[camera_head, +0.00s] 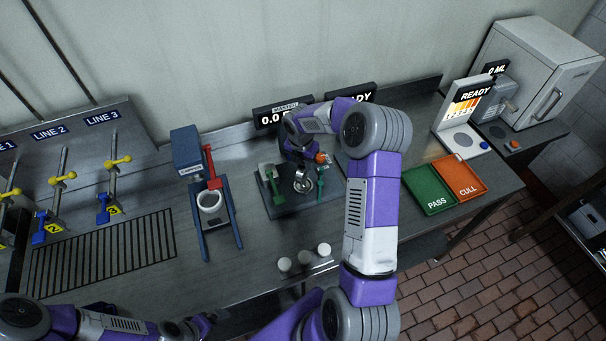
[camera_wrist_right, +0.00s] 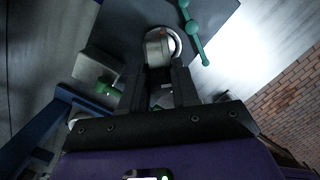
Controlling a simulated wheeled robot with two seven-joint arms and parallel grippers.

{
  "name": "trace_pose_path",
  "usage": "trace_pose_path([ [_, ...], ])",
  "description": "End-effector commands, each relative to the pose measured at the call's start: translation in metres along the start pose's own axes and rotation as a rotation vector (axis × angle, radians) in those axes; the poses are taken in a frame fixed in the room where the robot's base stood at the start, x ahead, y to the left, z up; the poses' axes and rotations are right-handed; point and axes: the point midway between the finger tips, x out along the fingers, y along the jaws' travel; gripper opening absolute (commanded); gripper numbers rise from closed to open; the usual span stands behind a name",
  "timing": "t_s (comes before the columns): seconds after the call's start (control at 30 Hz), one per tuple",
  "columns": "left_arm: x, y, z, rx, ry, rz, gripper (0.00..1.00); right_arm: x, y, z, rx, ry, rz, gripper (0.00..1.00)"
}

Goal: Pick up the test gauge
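The test gauge (camera_head: 303,184) looks like a small round silver-rimmed piece over the dark fixture plate in the head view. It also shows in the right wrist view (camera_wrist_right: 158,46), as a grey cylinder with a pale ring. My right gripper (camera_head: 301,173) points down at it. In the wrist view its two dark fingers (camera_wrist_right: 160,72) stand apart, with the gauge at their tips. I cannot tell whether they press on it. My left gripper (camera_head: 205,324) is low at the bottom edge of the head view, away from the gauge. Its fingers are too small to read.
The fixture plate (camera_head: 292,205) has green-handled clamps (camera_head: 275,186). A blue press stand (camera_head: 188,160) with a white cup (camera_head: 210,203) is to its left. Green PASS (camera_head: 428,189) and orange CULL (camera_head: 460,176) trays are right of my right arm.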

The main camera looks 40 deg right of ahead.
Motion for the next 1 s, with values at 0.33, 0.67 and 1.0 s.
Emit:
trace_pose_path([
  [0.33,0.0,0.0,0.0,0.0,0.0,0.0,1.0,0.0,0.0,0.0,0.0,0.0,0.0,0.0],
  [0.67,0.001,0.0,0.0,0.0,0.0,0.0,1.0,-0.007,0.001,0.002,0.001,-0.002,0.002,0.0],
  [1.0,0.005,-0.002,0.0,0.0,0.0,0.0,1.0,-0.072,0.001,0.01,0.002,-0.005,0.004,0.0],
])
